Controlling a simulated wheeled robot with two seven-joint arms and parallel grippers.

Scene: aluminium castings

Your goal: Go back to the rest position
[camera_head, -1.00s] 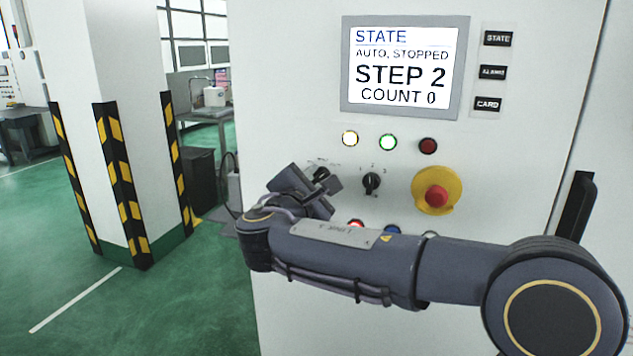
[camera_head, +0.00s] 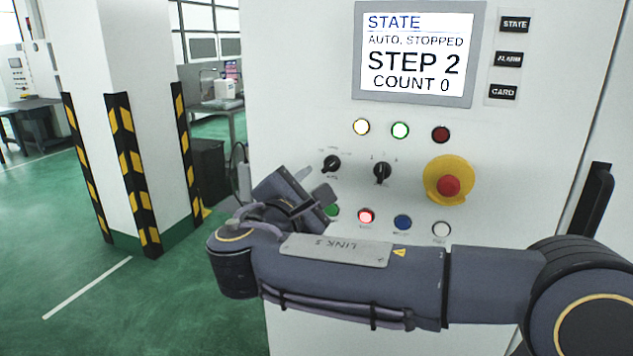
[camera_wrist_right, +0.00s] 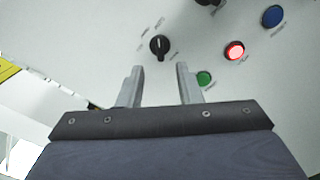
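My right arm crosses the head view from the right, in front of the white control panel (camera_head: 300,60). My right gripper (camera_head: 318,188) is below the left selector knob (camera_head: 331,163), apart from it. In the right wrist view the fingers (camera_wrist_right: 158,82) stand apart with nothing between them. The left knob (camera_wrist_right: 159,46) shows beyond them and the green button (camera_wrist_right: 204,78) lies just right of the right finger. My left gripper is not in view.
The panel also carries a screen (camera_head: 416,52), a second knob (camera_head: 382,173), an emergency stop (camera_head: 449,186), a lit red button (camera_head: 366,216) and a blue button (camera_head: 403,222). A striped pillar (camera_head: 125,160) stands left. Green floor (camera_head: 180,300) between is clear.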

